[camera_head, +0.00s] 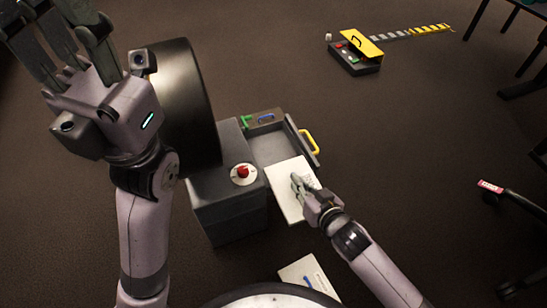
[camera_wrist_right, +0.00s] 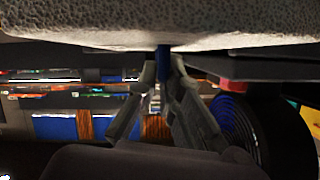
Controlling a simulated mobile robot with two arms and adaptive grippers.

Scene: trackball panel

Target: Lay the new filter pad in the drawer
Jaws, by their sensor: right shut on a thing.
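A white pad (camera_head: 284,196) is in my right gripper (camera_head: 298,186), beside the open grey drawer (camera_head: 285,148) and overlapping its near side in the head view. I cannot tell whether it touches the drawer. In the right wrist view the pad's speckled underside (camera_wrist_right: 160,25) fills the top. There my right fingers (camera_wrist_right: 163,72) are shut on a blue tab (camera_wrist_right: 163,58) below it. My left gripper (camera_head: 65,35) is raised at the upper left, with its fingers apart and empty.
The drawer has a yellow handle (camera_head: 309,141). The grey cabinet (camera_head: 230,205) carries a red button (camera_head: 243,171) and a large dark drum (camera_head: 185,105). Another white pad with a blue strip (camera_head: 308,274) lies at the bottom. A yellow-lidded box (camera_head: 358,45) stands far off. Chair parts are at right.

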